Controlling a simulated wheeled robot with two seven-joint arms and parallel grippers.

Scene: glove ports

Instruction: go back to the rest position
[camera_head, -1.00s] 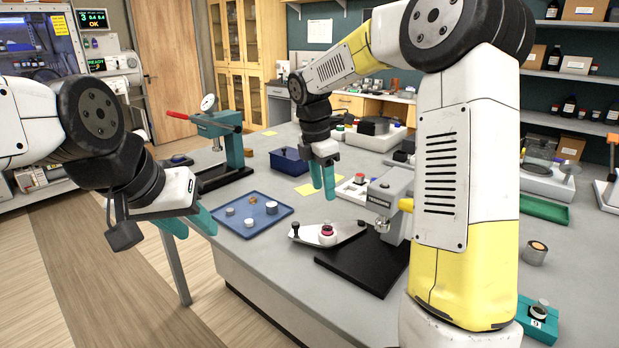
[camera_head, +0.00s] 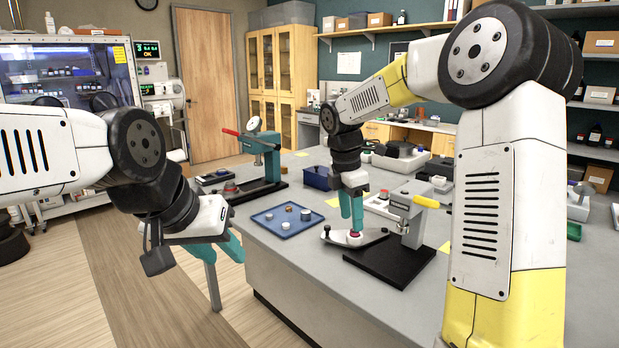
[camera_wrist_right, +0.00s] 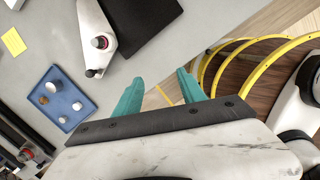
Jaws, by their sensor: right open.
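My right gripper (camera_head: 351,206) hangs with its teal fingers pointing down, over or behind the light plate of the small press (camera_head: 410,215) in the head view. I cannot tell its height. In the right wrist view its fingers (camera_wrist_right: 160,90) are apart with nothing between them, and the press plate (camera_wrist_right: 97,45) lies beyond them. My left gripper (camera_head: 222,247) is out beyond the counter's left front edge, over the floor. Its teal fingers look apart and empty, though the wrist partly hides them.
A blue tray (camera_head: 288,220) with several small pieces lies on the counter (camera_head: 330,295). A teal press with a red handle (camera_head: 262,160) and a dark blue bin (camera_head: 318,178) stand behind it. Yellow hoops (camera_wrist_right: 230,60) show in the right wrist view. Open floor lies at left.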

